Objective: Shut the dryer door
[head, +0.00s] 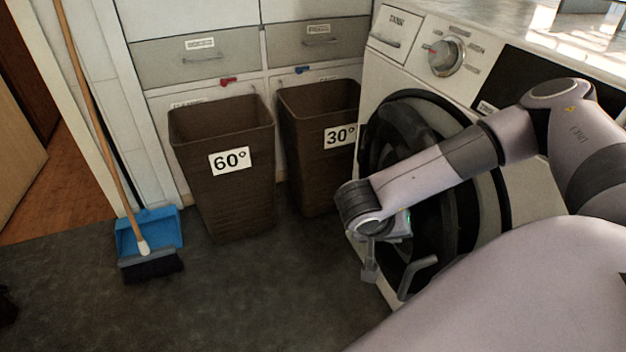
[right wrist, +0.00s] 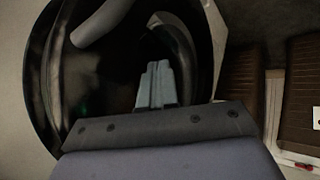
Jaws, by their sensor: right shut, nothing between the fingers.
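The white dryer (head: 394,72) stands at the right in the head view. Its round black door (head: 400,120) sits at the front, partly hidden behind my right arm. I cannot tell how far ajar it is. A grey curved handle (head: 418,276) shows low on the door. My right gripper (head: 370,270) is shut and empty, pointing down at the door's left side, left of the handle. In the right wrist view its closed fingers (right wrist: 156,68) lie over the dark round door (right wrist: 100,80), and the grey handle (right wrist: 102,22) shows at the top. Contact is unclear. My left gripper is out of view.
Two brown baskets, marked 60° (head: 225,195) and 30° (head: 305,160), stand left of the dryer before white-and-grey drawers (head: 190,62). A broom (head: 90,110) and blue dustpan (head: 165,226) are further left. The dark floor (head: 240,290) in front is clear.

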